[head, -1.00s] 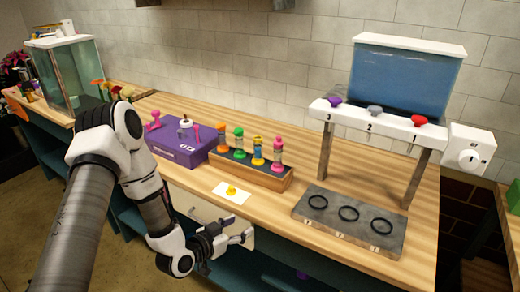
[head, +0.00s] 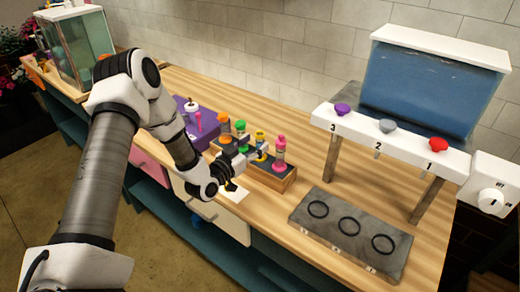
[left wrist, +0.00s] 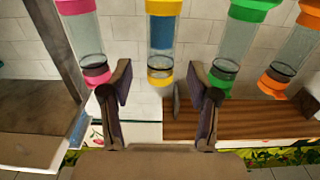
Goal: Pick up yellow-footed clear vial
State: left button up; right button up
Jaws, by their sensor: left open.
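The yellow-footed clear vial (head: 260,137) stands in the wooden rack, between the green vial and the pink vial. In the left wrist view this clear vial (left wrist: 160,48) is yellow at both ends, with a blue section inside. My left gripper (head: 251,156) is at the front of the rack, close to the vial, and its fingers partly hide the vial's lower part. In the left wrist view the open fingers (left wrist: 160,82) sit either side of the vial's yellow end. I cannot tell whether they touch it. My right gripper is not in view.
Beside it in the rack (head: 275,181) stand a pink vial (head: 280,143), a green vial (head: 240,127) and an orange vial (head: 224,122).

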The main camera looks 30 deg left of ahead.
aim_at(257, 142)
pick_arm(q)
jog(key=w, duration=0.4)
jog(key=shift+d+f, duration=0.1)
jog(key=shift+f, duration=0.3)
jog(key=shift+s+r, duration=0.1)
jog(key=shift+s, duration=0.15)
jog(key=shift+s+r, duration=0.15)
jog(key=shift+s, duration=0.05)
jog(key=shift+c, duration=1.4)
grip_shut()
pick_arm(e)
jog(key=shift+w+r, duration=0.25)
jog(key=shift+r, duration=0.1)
